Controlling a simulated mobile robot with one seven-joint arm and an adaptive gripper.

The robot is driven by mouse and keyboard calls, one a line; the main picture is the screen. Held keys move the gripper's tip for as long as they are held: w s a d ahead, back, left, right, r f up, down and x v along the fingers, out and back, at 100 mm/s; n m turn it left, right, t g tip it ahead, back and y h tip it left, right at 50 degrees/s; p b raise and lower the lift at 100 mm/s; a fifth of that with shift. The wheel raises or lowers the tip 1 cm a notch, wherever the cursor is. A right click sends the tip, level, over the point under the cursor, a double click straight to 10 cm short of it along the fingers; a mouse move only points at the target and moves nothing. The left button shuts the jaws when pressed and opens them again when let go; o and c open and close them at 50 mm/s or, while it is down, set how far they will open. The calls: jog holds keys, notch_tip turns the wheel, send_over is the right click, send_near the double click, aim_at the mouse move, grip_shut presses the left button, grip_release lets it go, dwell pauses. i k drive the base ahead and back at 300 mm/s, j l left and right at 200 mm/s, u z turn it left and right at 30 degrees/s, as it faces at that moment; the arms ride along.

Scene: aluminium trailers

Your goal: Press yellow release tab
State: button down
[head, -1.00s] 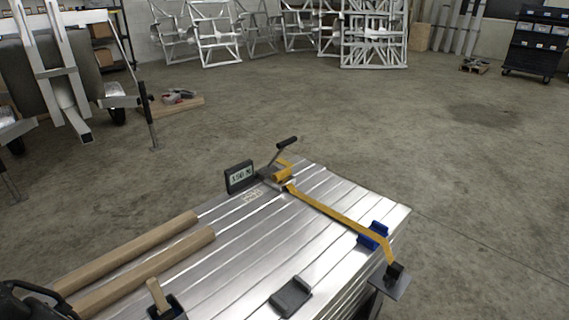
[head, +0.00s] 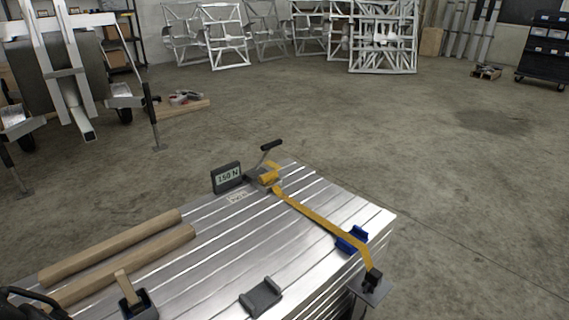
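A ratchet tensioner (head: 259,175) with a raised black handle (head: 271,145) sits at the far edge of the ribbed aluminium deck (head: 215,262). A small yellow part (head: 269,177), which looks like the release tab, shows on the ratchet's body. It is too small to tell whether it is pressed. A yellow strap (head: 320,224) runs from the ratchet across the deck, over a blue edge protector (head: 352,239), to a black end fitting (head: 372,279) at the right edge. My gripper is not in view.
A display (head: 227,177) reading 150 N stands left of the ratchet. Two wooden bars (head: 110,248), a dark box holding a wooden handle (head: 138,304) and a grey block (head: 261,297) are on the deck. A trailer frame (head: 78,75) stands at back left. The floor beyond is mostly clear.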

aim_at(272, 165)
jog(key=l+u, duration=0.5)
jog(key=l, duration=0.7)
jog(key=i+l+u, duration=0.2)
jog(key=l+u, duration=0.15)
jog(key=l, duration=0.4)
jog(key=i+l+u, duration=0.1)
jog(key=l+u, duration=0.25)
jog(key=l, duration=0.4)
jog(key=l+u, duration=0.35)
jog(key=l, duration=0.45)
jog(key=i+l+u, duration=0.2)
jog(key=l, duration=0.35)
jog(key=l+u, duration=0.25)
jog(key=l, duration=0.7)
jog(key=i+l+u, duration=0.15)
jog(key=l, duration=0.2)
